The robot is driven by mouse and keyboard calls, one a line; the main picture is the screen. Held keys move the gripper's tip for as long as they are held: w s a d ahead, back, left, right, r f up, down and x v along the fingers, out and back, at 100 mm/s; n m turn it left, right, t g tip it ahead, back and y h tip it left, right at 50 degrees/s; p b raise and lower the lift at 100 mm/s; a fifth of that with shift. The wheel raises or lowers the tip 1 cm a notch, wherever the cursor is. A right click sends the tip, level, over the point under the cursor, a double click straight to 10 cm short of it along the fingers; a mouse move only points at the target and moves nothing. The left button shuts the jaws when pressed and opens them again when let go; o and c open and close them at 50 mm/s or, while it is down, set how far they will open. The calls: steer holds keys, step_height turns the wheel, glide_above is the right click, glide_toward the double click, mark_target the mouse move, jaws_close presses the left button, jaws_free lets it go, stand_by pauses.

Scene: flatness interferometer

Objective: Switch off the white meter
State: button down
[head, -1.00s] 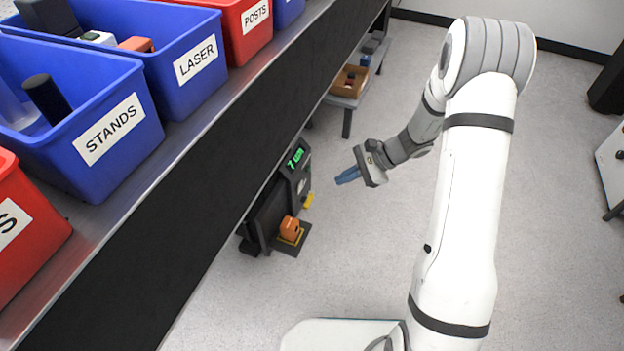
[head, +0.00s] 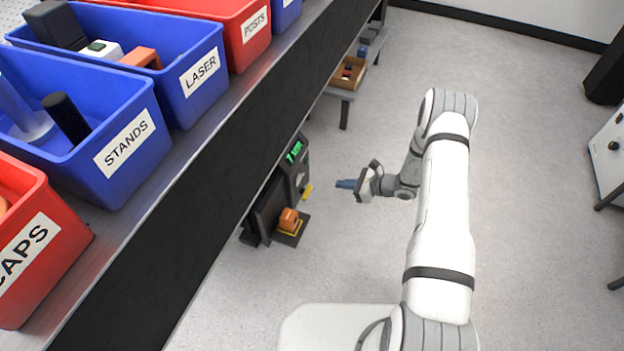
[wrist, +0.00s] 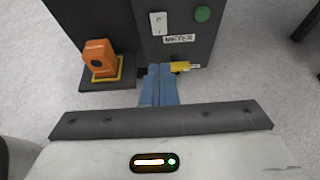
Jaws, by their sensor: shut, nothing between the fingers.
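A dark cabinet (head: 300,172) stands low at the bench's side, with a lit green display (head: 294,151) on top. In the wrist view its face (wrist: 174,48) has a label reading METER (wrist: 179,39), a small white plate (wrist: 158,23) above it and a round green button (wrist: 203,13). A yellow lever-like piece (wrist: 181,67) sticks out low on the face, below the label. My gripper (head: 340,184) has blue fingers, shut and empty. In the wrist view the fingertips (wrist: 161,69) appear just left of the yellow piece; contact cannot be told. No white meter body is clearly identifiable.
An orange block (wrist: 100,59) sits on a yellow-edged dark base (wrist: 108,84) left of the cabinet face. The bench edge (head: 215,135) with labelled bins runs above. A white unit (head: 612,150) stands far right. The floor right of the cabinet is clear.

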steer(key=b, duration=0.3)
glide_toward(299, 179)
step_height(299, 179, down, 4)
steer(key=a, duration=0.2)
steer(key=shift+w+a+r+b, duration=0.3)
steer(key=shift+w+a+b, duration=0.15)
steer(key=shift+w+a, duration=0.4)
steer(key=shift+w+a+r, duration=0.2)
steer(key=shift+w+a, duration=0.05)
steer(key=shift+a, duration=0.5)
